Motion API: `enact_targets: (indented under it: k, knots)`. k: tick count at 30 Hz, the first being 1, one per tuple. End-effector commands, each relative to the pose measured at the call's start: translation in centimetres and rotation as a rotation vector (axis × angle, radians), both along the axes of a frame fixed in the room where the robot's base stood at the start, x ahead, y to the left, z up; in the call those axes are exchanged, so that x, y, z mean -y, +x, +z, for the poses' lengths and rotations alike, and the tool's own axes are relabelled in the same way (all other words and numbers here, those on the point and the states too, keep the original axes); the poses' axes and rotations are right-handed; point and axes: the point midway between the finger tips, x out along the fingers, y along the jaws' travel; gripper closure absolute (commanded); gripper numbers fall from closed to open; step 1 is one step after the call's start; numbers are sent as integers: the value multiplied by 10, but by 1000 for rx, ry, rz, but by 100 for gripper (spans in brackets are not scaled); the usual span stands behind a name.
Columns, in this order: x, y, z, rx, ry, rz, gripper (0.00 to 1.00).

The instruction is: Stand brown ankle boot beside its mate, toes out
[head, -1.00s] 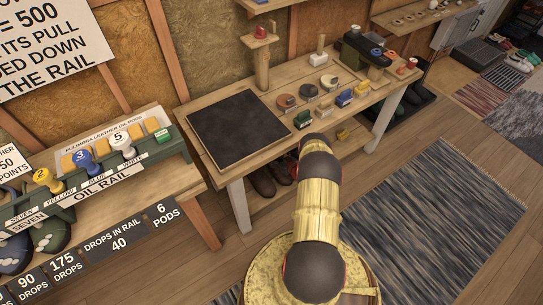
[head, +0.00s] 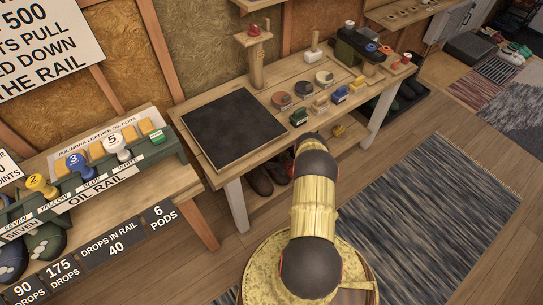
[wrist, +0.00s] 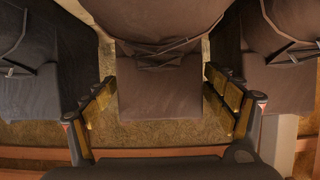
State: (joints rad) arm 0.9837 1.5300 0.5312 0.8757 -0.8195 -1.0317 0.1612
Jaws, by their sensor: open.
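Brown boots (head: 258,181) stand in shadow on the floor under the workbench, left of my arm in the head view. They look like a pair. My arm partly hides the right-hand one, and I cannot tell which way their toes point. My gripper (wrist: 165,101) shows in the wrist view with its two fingers spread wide and nothing held between them. Beyond the fingers hangs a dark brown cloth (wrist: 160,92) like an apron, with a tie. No boot shows in the wrist view. The head view does not show my gripper.
The workbench (head: 207,166) carries a black mat (head: 233,128), tins and brushes. A bench with an oil rail (head: 100,185) stands at left. A blue-grey rug (head: 435,220) lies at right on open floor. More dark cloths (wrist: 280,70) hang beside the fingers.

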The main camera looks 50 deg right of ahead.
Motion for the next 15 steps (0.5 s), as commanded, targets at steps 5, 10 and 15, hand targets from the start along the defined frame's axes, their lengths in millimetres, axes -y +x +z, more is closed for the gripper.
enact_targets:
  k: [5,10,15]
  knots:
    - [0,0,2,1,0,0,15]
    - [-3,-15,11,-1,1,-3,15]
    - [-10,-47,26,-2,2,-4,15]
